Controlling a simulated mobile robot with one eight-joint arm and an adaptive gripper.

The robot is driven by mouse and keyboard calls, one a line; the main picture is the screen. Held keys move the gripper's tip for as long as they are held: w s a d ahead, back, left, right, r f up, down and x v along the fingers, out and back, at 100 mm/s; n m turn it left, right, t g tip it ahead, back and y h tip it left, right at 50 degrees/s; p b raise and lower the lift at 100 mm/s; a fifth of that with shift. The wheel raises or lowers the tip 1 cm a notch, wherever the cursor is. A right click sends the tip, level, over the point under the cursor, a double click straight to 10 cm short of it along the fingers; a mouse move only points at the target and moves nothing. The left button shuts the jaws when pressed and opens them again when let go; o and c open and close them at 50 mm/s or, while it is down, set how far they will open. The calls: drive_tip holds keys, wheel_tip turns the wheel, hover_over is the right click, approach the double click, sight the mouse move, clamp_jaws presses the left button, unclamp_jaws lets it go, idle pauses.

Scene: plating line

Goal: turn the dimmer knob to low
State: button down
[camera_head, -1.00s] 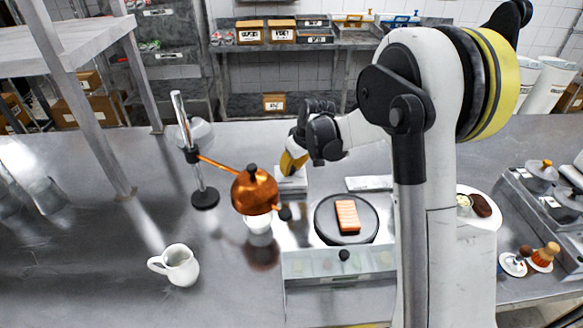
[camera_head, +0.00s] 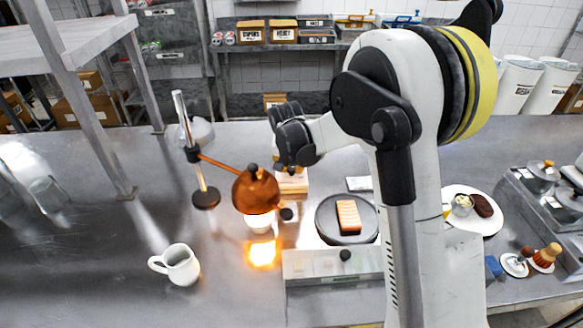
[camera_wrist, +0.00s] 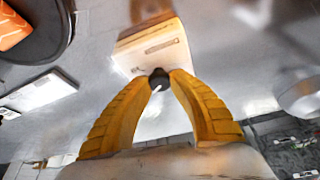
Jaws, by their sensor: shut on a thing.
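The dimmer is a small cream box (camera_head: 293,184) on the steel counter behind the copper heat lamp (camera_head: 256,192). It also shows in the wrist view (camera_wrist: 155,48). Its dark round knob (camera_wrist: 158,78) sits between the tips of my gripper's yellow fingers (camera_wrist: 159,73), which are shut on it. In the head view my wrist hides the fingers and the knob. The knob's pointer and marks cannot be read. The lamp is lit and throws a bright orange glow on the counter below it.
A white cup (camera_head: 260,222) stands under the lamp. A white jug (camera_head: 178,265) stands at front left. A dark round plate (camera_head: 330,237) with a salmon piece (camera_head: 348,216) lies to the right of the lamp. A white dish (camera_head: 488,223) holds food further right.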

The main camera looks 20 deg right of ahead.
drive_tip(key=shift+m, duration=0.4)
drive_tip(key=c, duration=1.1)
unclamp_jaws()
drive_tip(key=shift+o, duration=0.2)
drive_tip(key=v, duration=1.2)
drive_tip(key=shift+w+a, duration=0.1)
